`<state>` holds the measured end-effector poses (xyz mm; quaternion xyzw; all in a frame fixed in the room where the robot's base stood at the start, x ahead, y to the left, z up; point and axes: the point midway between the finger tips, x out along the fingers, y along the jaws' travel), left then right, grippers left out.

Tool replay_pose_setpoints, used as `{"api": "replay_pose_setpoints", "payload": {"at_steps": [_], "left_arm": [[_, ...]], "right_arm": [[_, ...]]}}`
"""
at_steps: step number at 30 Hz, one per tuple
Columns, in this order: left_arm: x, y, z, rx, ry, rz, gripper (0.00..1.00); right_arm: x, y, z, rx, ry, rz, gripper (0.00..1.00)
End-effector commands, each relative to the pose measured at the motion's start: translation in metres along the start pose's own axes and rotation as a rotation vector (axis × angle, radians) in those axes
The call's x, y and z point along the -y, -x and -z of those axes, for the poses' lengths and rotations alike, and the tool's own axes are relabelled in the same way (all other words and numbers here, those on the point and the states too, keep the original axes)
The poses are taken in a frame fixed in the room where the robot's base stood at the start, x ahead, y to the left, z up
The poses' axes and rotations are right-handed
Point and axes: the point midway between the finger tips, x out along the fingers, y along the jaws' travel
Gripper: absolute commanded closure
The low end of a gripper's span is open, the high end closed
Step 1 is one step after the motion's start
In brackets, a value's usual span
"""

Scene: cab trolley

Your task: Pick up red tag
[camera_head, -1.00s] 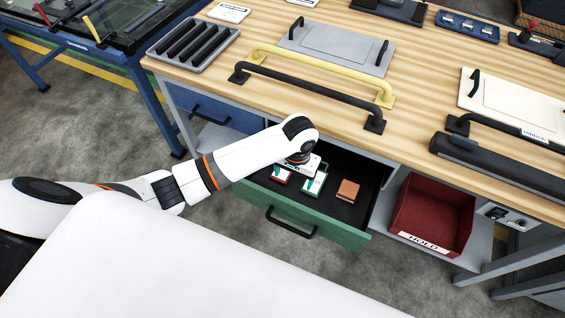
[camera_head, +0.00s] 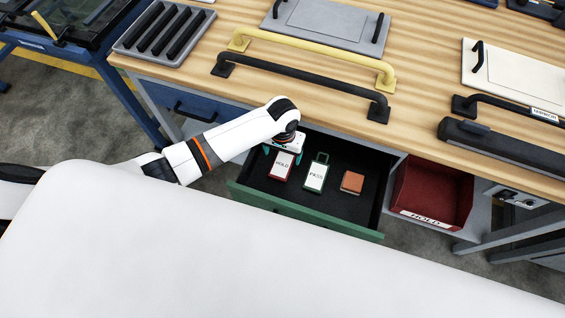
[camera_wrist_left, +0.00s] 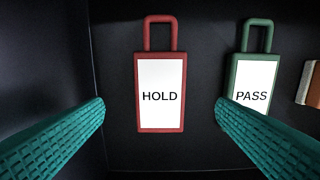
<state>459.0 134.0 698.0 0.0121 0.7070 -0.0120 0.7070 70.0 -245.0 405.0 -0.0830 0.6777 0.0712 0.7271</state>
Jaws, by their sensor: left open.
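The red tag (camera_head: 282,166) with a white HOLD label lies in the open green drawer, at the left of the row of items. In the left wrist view the red tag (camera_wrist_left: 161,95) lies flat with its loop handle pointing up the picture. My left gripper (camera_head: 284,149) is over the drawer, just above the red tag. In the wrist view its two teal fingers (camera_wrist_left: 160,112) are spread wide on either side of the tag, touching nothing that I can make out. The right finger overlaps part of the green tag in the picture. My right gripper is not in view.
A green PASS tag (camera_head: 316,175) lies right of the red tag, then an orange-brown block (camera_head: 352,182). The drawer front (camera_head: 300,213) and the bench top (camera_head: 300,95) edge bound the space. A red HOLD bin (camera_head: 432,190) stands to the right.

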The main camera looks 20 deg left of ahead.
Motion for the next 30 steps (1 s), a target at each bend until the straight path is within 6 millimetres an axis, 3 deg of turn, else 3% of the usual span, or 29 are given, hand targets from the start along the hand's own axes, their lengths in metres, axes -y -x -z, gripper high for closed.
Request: {"api": "replay_pose_setpoints", "payload": {"at_steps": [12,20,30], "left_arm": [[0.001,-0.050,0.000,-0.001,0.001,-0.001,0.20],[0.001,-0.053,-0.001,0.001,0.001,-0.001,0.20],[0.001,-0.053,-0.001,0.001,0.001,-0.001,0.68]], "right_arm": [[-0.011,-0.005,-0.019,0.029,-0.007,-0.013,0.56],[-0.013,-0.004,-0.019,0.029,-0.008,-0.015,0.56],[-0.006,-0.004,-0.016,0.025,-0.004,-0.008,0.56]]}}
